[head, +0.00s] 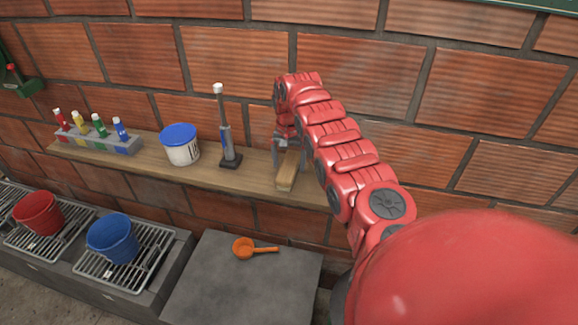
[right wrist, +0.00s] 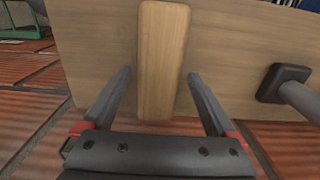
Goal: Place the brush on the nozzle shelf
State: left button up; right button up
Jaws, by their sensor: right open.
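The brush (head: 287,172), a long light wooden block, lies on the wooden wall shelf (head: 255,178) near its right end. Its plain wooden back (right wrist: 163,62) shows in the right wrist view; any bristles are hidden. The shelf (right wrist: 235,45) is under it there. My right gripper (head: 288,150) is at the brush's wall-side end. In the right wrist view its fingers (right wrist: 160,88) are open, one on each side of the brush, with a gap on both sides. My left gripper is not in view.
On the shelf stand a grey upright tool (head: 226,135) with a black base, a white tub (head: 182,150) with a blue lid, and a rack (head: 98,138) of coloured nozzles. Below are a red bucket (head: 38,214), a blue bucket (head: 112,239) and an orange scoop (head: 245,248).

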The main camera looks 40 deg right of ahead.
aim_at(288, 164)
notch_tip(288, 164, up, 6)
jog(key=b, duration=0.3)
jog(key=shift+w+a, duration=0.1)
jog(key=shift+r+p, duration=0.55)
jog(key=shift+r, duration=1.9)
